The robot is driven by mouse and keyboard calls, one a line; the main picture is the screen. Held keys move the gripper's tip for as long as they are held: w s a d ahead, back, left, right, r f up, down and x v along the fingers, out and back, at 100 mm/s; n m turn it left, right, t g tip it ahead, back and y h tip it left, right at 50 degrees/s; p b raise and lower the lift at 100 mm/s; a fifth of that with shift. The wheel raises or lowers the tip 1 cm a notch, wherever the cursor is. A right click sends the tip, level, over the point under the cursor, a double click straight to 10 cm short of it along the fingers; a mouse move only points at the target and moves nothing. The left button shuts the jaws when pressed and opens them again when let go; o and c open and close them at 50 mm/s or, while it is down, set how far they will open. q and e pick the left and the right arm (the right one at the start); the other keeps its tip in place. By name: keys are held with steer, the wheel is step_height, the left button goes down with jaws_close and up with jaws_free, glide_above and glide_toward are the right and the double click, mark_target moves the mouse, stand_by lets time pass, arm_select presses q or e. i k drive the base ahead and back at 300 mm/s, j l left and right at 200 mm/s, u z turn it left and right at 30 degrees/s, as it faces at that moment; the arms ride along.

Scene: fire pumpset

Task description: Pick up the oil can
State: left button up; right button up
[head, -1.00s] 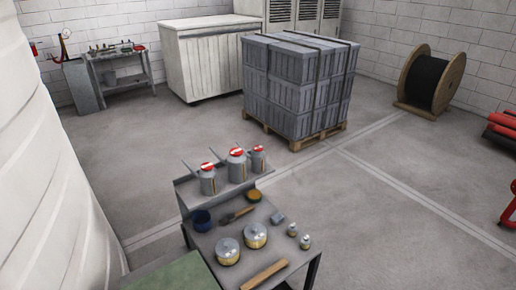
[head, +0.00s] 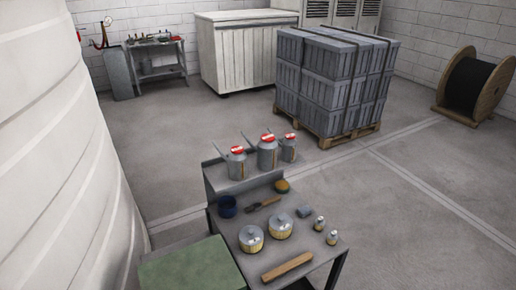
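The left can (head: 237,164) and the right can (head: 289,148) are smaller than the middle can (head: 267,153). The cans stand close together, and their spouts point up to the left. Neither of my grippers shows in the head view.
A large white tank (head: 60,150) stands left.

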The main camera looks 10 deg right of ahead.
mark_target(289, 146)
steer(key=i+l+u, duration=0.1)
steer(key=l+u, duration=0.85)
steer(key=l, duration=0.15)
steer(key=l+u, duration=0.45)
steer(key=k+l, duration=0.05)
steer(key=l, duration=0.05)
